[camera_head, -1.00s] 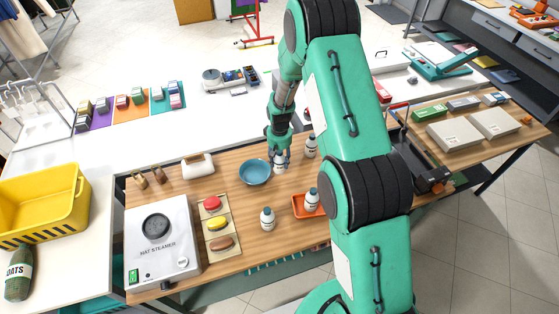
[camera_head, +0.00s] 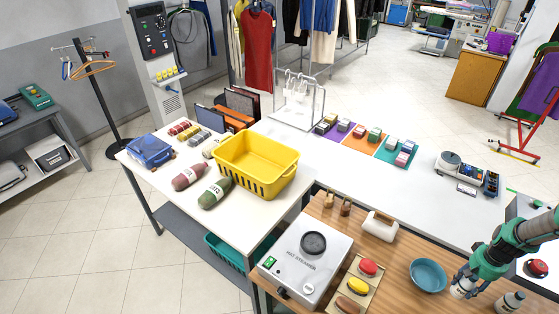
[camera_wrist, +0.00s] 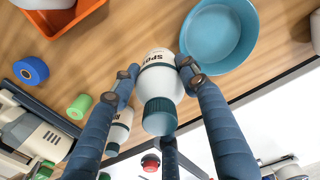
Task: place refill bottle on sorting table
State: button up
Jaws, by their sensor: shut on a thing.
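My gripper (camera_head: 468,278) is shut on a white refill bottle (camera_head: 459,289) just right of the blue bowl, over the wooden counter. In the wrist view the bottle (camera_wrist: 158,72) has a dark green ribbed cap and partly readable "SPO" lettering, with fingers on both sides. I cannot tell whether its base touches the counter. A second white bottle (camera_head: 509,302) stands to the right, and a similar one (camera_wrist: 119,128) shows beside my fingers. A white table (camera_head: 150,178) at the left, probably the sorting table, bears a yellow basket (camera_head: 285,183).
The blue bowl (camera_head: 428,261) is close beside my gripper. A hat steamer (camera_head: 305,262) and a white roll (camera_head: 380,226) stand between it and the white table. Rolled bundles (camera_head: 214,193), a blue case (camera_head: 150,150) and small packs crowd that table; its front left is bare.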

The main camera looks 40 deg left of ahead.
aim_at(475, 276)
notch_tip(475, 276, up, 8)
jog(key=shift+f, duration=0.2)
jog(key=shift+a+r, duration=0.15)
jog(key=shift+a, duration=0.5)
jog(key=s+a+b, duration=0.1)
jog(key=s+a, duration=0.1)
jog(key=a, duration=1.6)
jog(key=s+a, duration=0.2)
jog(key=a, duration=1.6)
jog(key=s+a+b, duration=0.1)
jog(key=s+a, duration=1.3)
jog(key=a, duration=0.3)
jog(key=s+a, duration=1.3)
jog(key=a, duration=0.5)
jog(key=shift+n, duration=0.3)
jog(key=shift+s+f, duration=0.25)
jog(key=shift+f, duration=1.05)
jog(key=shift+s+f, duration=0.25)
jog(key=shift+f, duration=1)
